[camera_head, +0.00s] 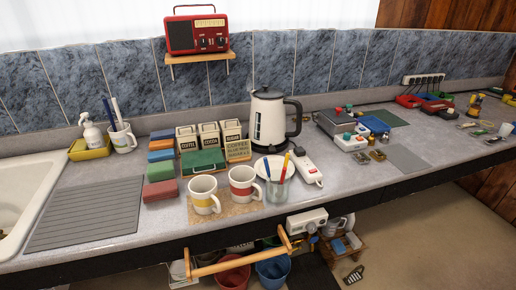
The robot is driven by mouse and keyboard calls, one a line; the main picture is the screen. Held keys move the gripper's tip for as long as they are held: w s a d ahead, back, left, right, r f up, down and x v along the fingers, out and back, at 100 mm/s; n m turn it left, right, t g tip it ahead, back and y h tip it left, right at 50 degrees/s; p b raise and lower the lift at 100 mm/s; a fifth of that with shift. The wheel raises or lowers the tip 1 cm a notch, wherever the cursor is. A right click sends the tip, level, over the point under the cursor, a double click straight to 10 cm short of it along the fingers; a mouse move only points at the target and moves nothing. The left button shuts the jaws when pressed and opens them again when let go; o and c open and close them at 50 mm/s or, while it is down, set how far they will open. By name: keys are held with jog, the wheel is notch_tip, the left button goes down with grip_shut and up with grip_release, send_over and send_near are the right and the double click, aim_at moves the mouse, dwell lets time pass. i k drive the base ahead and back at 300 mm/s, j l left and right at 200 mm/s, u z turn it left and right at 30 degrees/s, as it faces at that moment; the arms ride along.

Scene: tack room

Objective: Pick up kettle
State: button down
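The kettle (268,119) is white with a black lid, a black base and a black handle on its right side. It stands upright on the grey counter, towards the back and close to the blue tiled wall. My gripper is not in view.
Two mugs (204,194) and a glass with pens (279,186) stand at the counter's front. White canisters (208,135) and a green box (203,162) are left of the kettle. A grey appliance (336,122) is at its right. A red radio (197,34) sits on a shelf above.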

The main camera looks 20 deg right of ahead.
aim_at(267, 124)
jog(key=i+j, duration=0.1)
jog(key=i, duration=0.8)
jog(key=i+z, duration=0.15)
jog(key=z, duration=0.3)
jog(key=i+j+z, duration=0.1)
jog(key=z, duration=0.3)
jog(key=i+j+z, duration=0.15)
jog(key=z, duration=0.65)
